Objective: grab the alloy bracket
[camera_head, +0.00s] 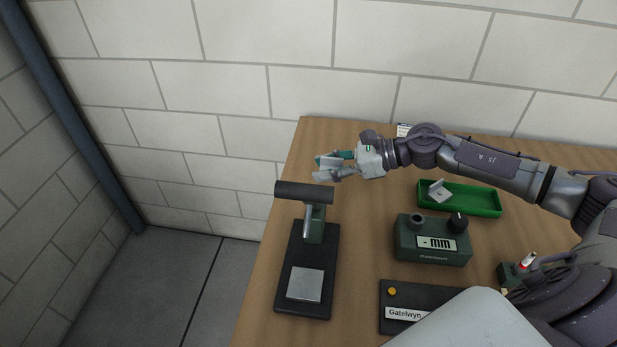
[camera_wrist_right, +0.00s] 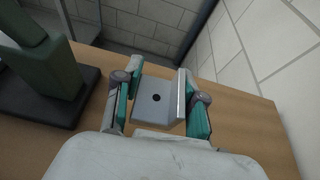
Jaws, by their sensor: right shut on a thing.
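My right gripper (camera_head: 325,168) reaches across the back left of the table and is shut on a grey alloy bracket (camera_head: 332,163). In the right wrist view the bracket (camera_wrist_right: 168,112) sits between the two fingers (camera_wrist_right: 159,95). Its flat plate with a dark hole faces the camera, and an upright flange lies against the right-hand finger. A second, similar light bracket (camera_head: 439,191) lies in the green tray (camera_head: 487,210) to the right. My left gripper is not in view.
A black-based stand (camera_head: 315,297) with a dark crossbar (camera_head: 304,192) and a square metal plate (camera_head: 305,284) is just in front of the gripper. A green gauge box (camera_head: 432,250) marked "mm" and a dark "Gatelwyn" panel (camera_head: 395,298) are to its right. A brick wall (camera_head: 290,50) is behind.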

